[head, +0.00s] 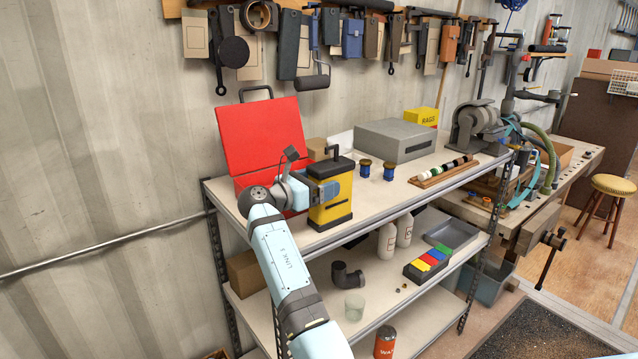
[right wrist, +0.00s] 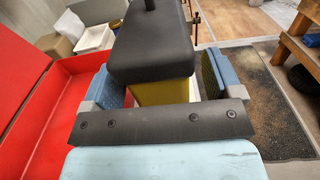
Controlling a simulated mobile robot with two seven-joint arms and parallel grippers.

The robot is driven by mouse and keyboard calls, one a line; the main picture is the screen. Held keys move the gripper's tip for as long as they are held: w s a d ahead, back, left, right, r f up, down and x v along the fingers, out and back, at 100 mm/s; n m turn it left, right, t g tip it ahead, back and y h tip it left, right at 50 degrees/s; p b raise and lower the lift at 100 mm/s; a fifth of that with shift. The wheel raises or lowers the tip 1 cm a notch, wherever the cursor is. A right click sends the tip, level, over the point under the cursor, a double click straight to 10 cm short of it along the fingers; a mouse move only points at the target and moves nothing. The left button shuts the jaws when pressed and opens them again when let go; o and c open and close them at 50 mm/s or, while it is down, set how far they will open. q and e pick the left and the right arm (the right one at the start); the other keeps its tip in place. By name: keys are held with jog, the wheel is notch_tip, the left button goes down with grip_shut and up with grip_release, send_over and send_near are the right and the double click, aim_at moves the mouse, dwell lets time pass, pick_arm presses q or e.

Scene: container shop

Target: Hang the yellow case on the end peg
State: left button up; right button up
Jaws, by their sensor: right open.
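The yellow case (head: 331,214), with a black lid and a black top handle, stands upright on the left part of the top shelf. My right gripper (head: 324,190) is at its upper part. In the right wrist view the black lid and part of the yellow body (right wrist: 165,91) sit between the two blue-padded fingers, which are open with narrow gaps beside the case. The peg rail (head: 172,8) runs along the top of the wall, crowded with hanging tools and cases. I cannot make out which peg is the end one. My left gripper is not in view.
An open red toolbox (head: 262,135) stands close behind and left of the case. Two blue spools (head: 365,168), a grey metal box (head: 395,140) and a wooden rack (head: 444,170) are to the right. The shelf's front edge (head: 400,203) lies close to the case.

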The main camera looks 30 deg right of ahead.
jog(key=shift+r, duration=0.1)
jog(key=s+a+b, duration=0.1)
jog(key=a+b, duration=0.1)
jog(key=a, duration=1)
